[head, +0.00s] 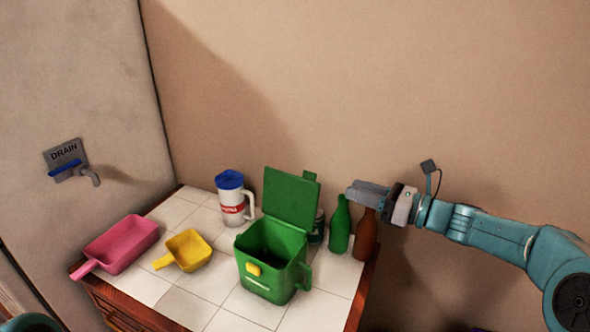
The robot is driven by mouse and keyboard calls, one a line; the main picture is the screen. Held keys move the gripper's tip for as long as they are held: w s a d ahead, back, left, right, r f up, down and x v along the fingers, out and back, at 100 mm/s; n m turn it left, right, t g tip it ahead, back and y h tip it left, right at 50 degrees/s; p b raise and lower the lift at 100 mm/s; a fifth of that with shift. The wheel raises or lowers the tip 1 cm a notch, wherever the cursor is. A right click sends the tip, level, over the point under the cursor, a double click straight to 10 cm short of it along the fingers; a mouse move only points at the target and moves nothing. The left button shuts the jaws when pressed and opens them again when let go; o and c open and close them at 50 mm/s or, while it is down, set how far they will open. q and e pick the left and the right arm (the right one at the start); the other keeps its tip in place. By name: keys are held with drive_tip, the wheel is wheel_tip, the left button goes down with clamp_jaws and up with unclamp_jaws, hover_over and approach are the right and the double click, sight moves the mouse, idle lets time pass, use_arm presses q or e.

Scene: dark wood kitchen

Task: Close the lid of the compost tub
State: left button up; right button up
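The green compost tub (268,272) stands on the tiled counter with its dark inside showing. Its green lid (291,200) is up, tilted back at the rear of the tub. A yellow latch piece is on the tub's front and a handle on its right side. My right gripper (352,192) is to the right of the lid, about level with it in the picture, apart from it and holding nothing. Its fingers lie together with no gap showing. My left gripper is not in view; only teal parts of mine show at the lower left corner.
A green bottle (340,228) and a brown bottle (365,238) stand right of the tub, below my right gripper. A dark jar (317,228) is partly hidden behind the tub. A blue-lidded jug (231,203), yellow scoop (189,249) and pink scoop (121,245) are to the left.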

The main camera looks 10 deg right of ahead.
sight(304, 173)
drive_tip(key=p+x, duration=0.4)
drive_tip(key=x, duration=1)
drive_tip(key=shift+d, duration=0.1)
drive_tip(key=shift+w+a, duration=0.15)
drive_tip(key=shift+a, duration=0.1)
drive_tip(key=shift+w+f, duration=0.1)
drive_tip(key=shift+d, duration=0.15)
clamp_jaws()
